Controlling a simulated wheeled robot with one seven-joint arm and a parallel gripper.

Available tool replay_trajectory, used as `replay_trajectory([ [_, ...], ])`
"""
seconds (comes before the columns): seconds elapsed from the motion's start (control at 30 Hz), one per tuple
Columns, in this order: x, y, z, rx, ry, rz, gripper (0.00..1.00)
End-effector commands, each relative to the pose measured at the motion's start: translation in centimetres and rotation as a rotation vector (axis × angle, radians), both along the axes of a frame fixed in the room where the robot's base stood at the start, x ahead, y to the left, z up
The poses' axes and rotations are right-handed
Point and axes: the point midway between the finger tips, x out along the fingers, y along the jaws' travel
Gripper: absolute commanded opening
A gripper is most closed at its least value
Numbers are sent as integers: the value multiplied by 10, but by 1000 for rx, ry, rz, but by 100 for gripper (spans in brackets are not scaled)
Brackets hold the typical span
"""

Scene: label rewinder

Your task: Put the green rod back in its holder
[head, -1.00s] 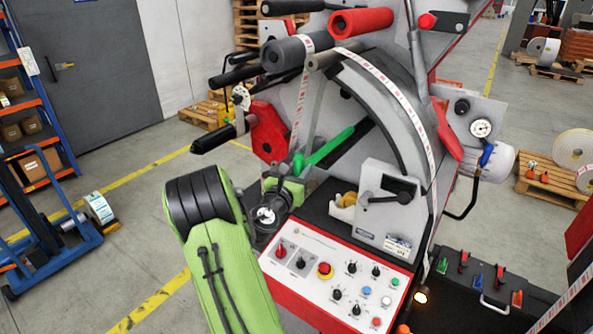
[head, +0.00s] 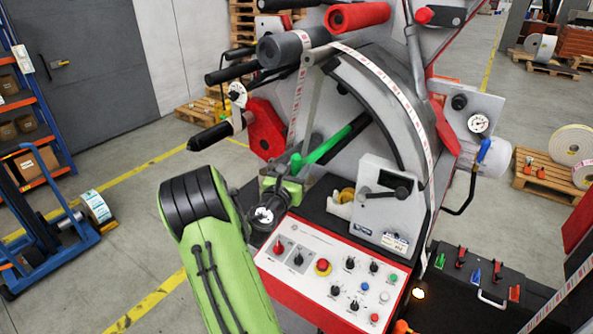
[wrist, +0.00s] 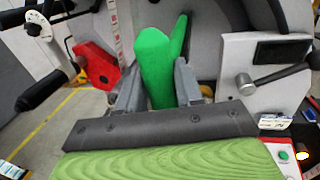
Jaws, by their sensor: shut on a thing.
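The green rod (head: 327,149) slants up and to the right in front of the grey machine face in the head view, its lower end near my gripper (head: 284,184). A dark bar or slot lies in line with its upper end; I cannot tell whether they touch. In the wrist view the green rod (wrist: 155,68) stands up between the two grey fingers of my gripper (wrist: 158,88), which is shut on it. The contact is partly hidden in the head view by my wrist. I cannot make out for certain which part is the holder.
The control panel (head: 335,272) with knobs and buttons lies just below and right of my gripper. A grey block with a black lever (head: 372,205) stands to the right. A red bracket with a black roller (head: 265,130) is on the left. Open floor lies further left.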

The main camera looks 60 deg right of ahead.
Motion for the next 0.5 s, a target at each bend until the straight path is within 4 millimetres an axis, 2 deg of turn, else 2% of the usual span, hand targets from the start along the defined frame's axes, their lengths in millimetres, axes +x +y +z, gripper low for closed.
replay_trajectory([
  [0.47, 0, -1, -6, -2, 0, 0, 0],
  [0.5, 0, -1, -6, -2, 0, 0, 37],
])
